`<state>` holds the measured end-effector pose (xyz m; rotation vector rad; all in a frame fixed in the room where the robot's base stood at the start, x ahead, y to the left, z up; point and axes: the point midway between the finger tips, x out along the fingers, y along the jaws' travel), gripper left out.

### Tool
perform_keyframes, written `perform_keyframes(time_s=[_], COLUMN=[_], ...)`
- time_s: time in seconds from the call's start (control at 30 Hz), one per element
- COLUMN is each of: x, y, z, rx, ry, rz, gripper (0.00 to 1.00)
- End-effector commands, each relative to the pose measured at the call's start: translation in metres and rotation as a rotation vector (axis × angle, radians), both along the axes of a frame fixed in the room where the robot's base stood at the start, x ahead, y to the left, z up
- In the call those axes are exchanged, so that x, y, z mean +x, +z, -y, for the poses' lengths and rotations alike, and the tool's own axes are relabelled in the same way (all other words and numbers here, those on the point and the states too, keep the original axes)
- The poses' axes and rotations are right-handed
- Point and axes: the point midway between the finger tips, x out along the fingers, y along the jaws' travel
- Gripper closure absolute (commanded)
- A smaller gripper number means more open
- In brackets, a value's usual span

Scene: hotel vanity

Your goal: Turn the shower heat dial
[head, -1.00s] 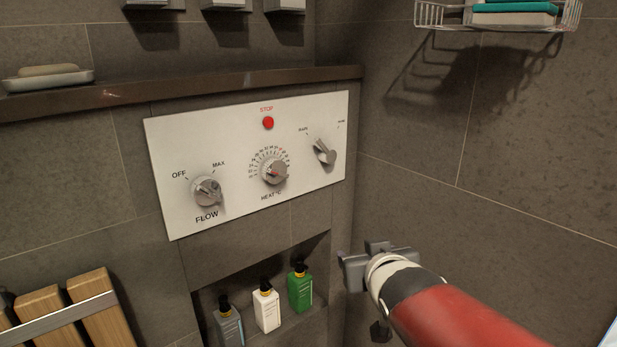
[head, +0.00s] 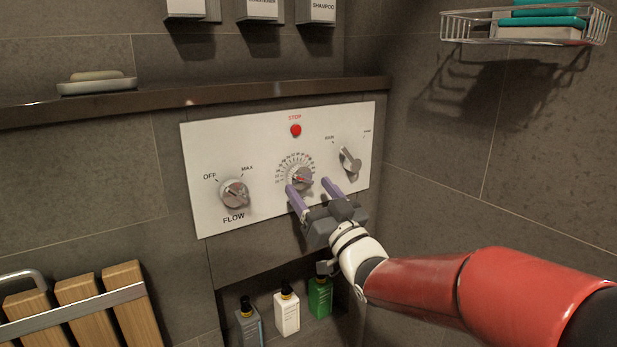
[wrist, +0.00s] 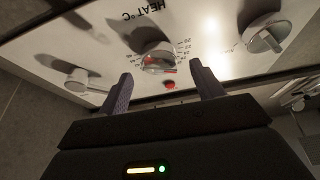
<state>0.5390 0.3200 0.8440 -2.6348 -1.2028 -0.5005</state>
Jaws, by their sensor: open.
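The heat dial (head: 301,179) is a round metal knob with a red pointer and a ring of numbers, in the middle of a white wall panel (head: 215,140). In the wrist view the heat dial (wrist: 158,57) appears upside down, ahead of and between the two fingers. My gripper (head: 308,185) is open, its purple fingers pointing at the panel on either side of the dial's lower part in the head view. The wrist view also shows my gripper (wrist: 159,82) with nothing between its fingers. I cannot tell whether a finger touches the dial or panel.
The flow knob (head: 235,193) is to the left, the rain lever (head: 349,161) to the right, and the red stop button (head: 295,130) above. A dark ledge (head: 160,105) juts out above the panel. Bottles (head: 287,312) stand in a niche below.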

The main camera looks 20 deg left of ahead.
Motion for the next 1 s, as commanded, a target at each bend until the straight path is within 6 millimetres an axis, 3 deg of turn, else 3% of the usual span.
perform_keyframes(time_s=[0.2, 0.53, 0.87, 1.0], x=[0.014, 0.017, 0.017, 0.016], y=[0.010, 0.010, 0.010, 0.010], z=[-0.017, -0.019, -0.019, -0.019], rx=[0.000, -0.001, -0.001, 0.002], ry=[0.001, 0.000, -0.001, -0.001], rz=[0.000, 0.000, -0.001, -0.003], gripper=[0.34, 0.35, 0.78, 0.78])
